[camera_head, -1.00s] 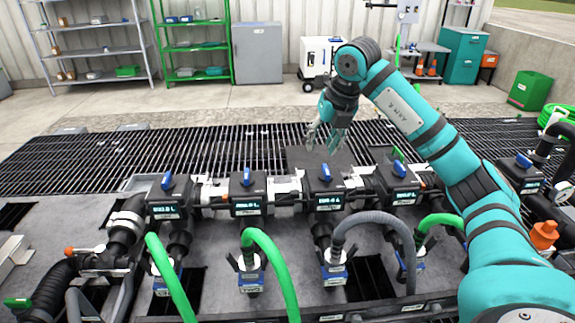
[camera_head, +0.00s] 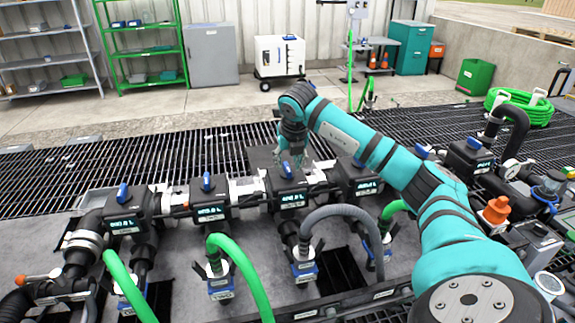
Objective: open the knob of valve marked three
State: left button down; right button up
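A row of black valve blocks with blue knobs and small lit displays runs across the manifold. The third block from the left (camera_head: 289,200) has its blue knob (camera_head: 286,170) at the top, partly hidden by my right gripper. The tag on the blue fitting below it is too small to read surely. My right gripper (camera_head: 292,162) points down right over this knob, its fingers apart on either side. I cannot tell whether they touch it. The knobs of the first (camera_head: 122,192) and second (camera_head: 207,181) blocks stand upright. My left gripper is not in view.
Green hoses (camera_head: 243,270) and a grey hose (camera_head: 345,212) arch up in front of the blocks. The fourth block (camera_head: 360,181) sits close to my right arm. An orange cap (camera_head: 496,210) stands at the right. Open grating lies behind the row.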

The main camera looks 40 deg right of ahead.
jog(key=shift+x, duration=1.25)
jog(key=shift+a, duration=0.1)
grip_shut()
